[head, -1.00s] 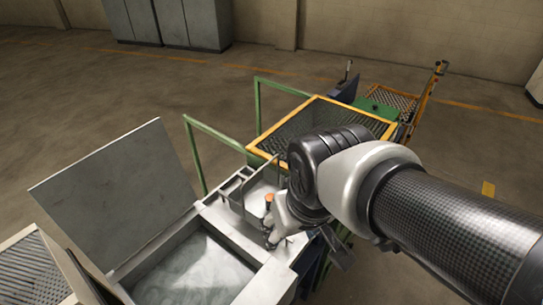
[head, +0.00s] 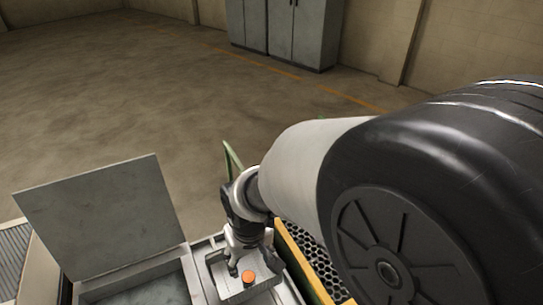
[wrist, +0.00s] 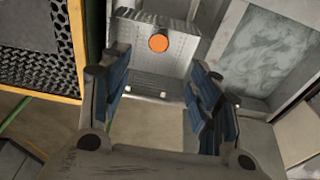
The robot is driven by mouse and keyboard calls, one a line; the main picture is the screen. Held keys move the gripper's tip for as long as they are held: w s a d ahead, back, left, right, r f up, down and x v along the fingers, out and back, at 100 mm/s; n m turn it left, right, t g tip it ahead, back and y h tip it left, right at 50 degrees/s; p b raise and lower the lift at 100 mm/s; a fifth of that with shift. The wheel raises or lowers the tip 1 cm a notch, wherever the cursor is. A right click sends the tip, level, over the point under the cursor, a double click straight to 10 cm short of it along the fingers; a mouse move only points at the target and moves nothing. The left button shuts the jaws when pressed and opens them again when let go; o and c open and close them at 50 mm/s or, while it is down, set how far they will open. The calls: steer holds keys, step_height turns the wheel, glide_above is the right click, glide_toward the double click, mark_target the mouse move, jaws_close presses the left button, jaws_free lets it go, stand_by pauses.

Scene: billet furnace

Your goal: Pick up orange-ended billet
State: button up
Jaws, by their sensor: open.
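The orange-ended billet (head: 248,277) stands upright in a small grey tray beside the open box, its orange end facing up. In the wrist view the orange end (wrist: 159,43) shows beyond my fingertips, roughly midway between them. My gripper (head: 240,262) is just behind the billet in the head view. In the wrist view my gripper (wrist: 160,85) is open, its two blue-padded fingers apart and nothing between them. The billet's lower body is mostly hidden.
A grey box with a raised lid (head: 105,215) stands left of the tray. An orange-framed mesh panel (head: 300,262) lies to the right. A green rail (head: 232,158) rises behind. Grey cabinets (head: 285,30) stand far back on open floor.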

steer(key=b, duration=0.3)
glide_above(248, 277)
steer(key=s, duration=0.1)
steer(key=f, duration=1)
steer(key=shift+s+d+f, duration=0.15)
steer(key=shift+s+d, duration=0.05)
steer(key=shift+d, duration=0.05)
steer(key=shift+w+a+f+b, duration=0.1)
steer(key=shift+w+f+b, duration=0.2)
steer(key=shift+f, duration=0.65)
steer(key=shift+w+a+f+b, duration=0.1)
steer(key=shift+w+f+b, duration=0.15)
steer(key=shift+f, duration=0.65)
steer(key=shift+w+a+f+b, duration=0.1)
steer(key=shift+w+f+b, duration=0.2)
steer(key=shift+f, duration=0.65)
steer(key=shift+s+d, duration=0.1)
jaws_close()
